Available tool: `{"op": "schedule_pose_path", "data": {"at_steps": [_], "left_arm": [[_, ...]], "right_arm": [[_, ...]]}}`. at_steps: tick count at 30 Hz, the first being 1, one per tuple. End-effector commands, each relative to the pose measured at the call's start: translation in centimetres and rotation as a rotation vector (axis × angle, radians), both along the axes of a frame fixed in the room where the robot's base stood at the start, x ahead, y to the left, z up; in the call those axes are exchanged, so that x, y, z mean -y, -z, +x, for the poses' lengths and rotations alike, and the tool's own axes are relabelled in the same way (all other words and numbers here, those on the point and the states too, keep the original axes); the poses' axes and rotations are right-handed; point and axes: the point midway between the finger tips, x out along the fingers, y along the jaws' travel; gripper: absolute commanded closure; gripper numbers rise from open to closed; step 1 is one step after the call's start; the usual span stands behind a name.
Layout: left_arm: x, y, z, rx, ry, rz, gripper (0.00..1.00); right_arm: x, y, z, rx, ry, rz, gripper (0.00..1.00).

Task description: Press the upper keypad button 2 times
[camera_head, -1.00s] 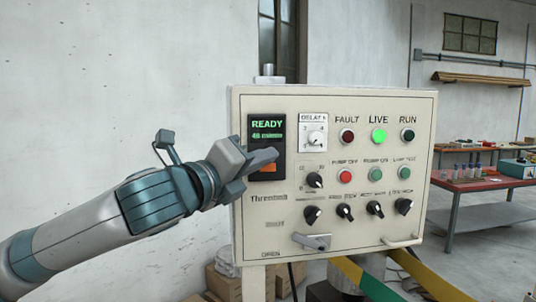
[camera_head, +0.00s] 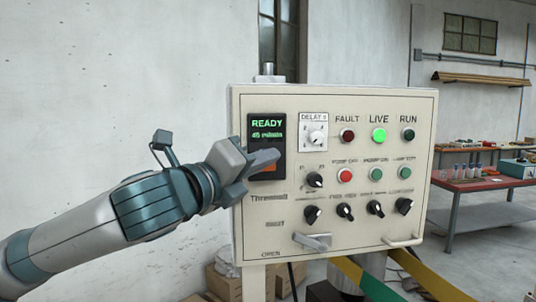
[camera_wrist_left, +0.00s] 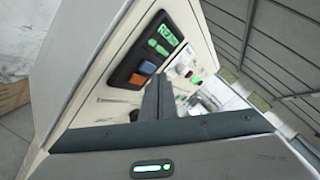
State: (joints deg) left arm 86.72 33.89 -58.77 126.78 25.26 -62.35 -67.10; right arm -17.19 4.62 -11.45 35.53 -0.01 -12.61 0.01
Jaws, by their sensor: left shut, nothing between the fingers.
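The keypad is a black panel (camera_head: 254,150) at the upper left of the cream control box, with a green READY display on top. In the left wrist view the upper button is blue (camera_wrist_left: 147,68) and an orange button (camera_wrist_left: 137,79) sits below it. In the head view the orange button (camera_head: 268,169) shows partly under my fingers, and the blue one is hidden behind them. My left gripper (camera_head: 277,155) is shut and empty, its tips in front of the keypad. Its fingers (camera_wrist_left: 158,80) reach close beside the buttons in the wrist view; I cannot tell whether they touch.
The control box (camera_head: 350,240) also carries several knobs, lamps and a delay dial (camera_head: 315,139). The LIVE lamp (camera_head: 379,136) is lit green. A handle (camera_head: 403,241) juts out at its lower right. A red-topped table (camera_head: 487,178) stands behind at the right.

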Motion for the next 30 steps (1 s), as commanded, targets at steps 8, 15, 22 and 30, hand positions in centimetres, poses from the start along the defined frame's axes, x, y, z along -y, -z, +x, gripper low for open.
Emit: {"op": "schedule_pose_path", "data": {"at_steps": [8,15,22,30], "left_arm": [[0.3,0.0,-1.1,0.001,0.002,0.000,1.00],[0.7,0.0,-3.1,0.001,0.003,0.001,1.00],[0.9,0.0,-4.6,0.001,0.001,0.000,1.00],[1.0,0.0,-4.9,0.000,0.000,0.000,1.00]], "right_arm": [[0.0,0.1,0.0,0.000,0.000,0.000,0.72],[0.0,0.3,0.0,0.000,0.000,0.000,0.72],[0.0,0.5,0.0,0.000,0.000,0.000,0.72],[0.0,0.5,0.0,0.000,0.000,0.000,0.72]]}}
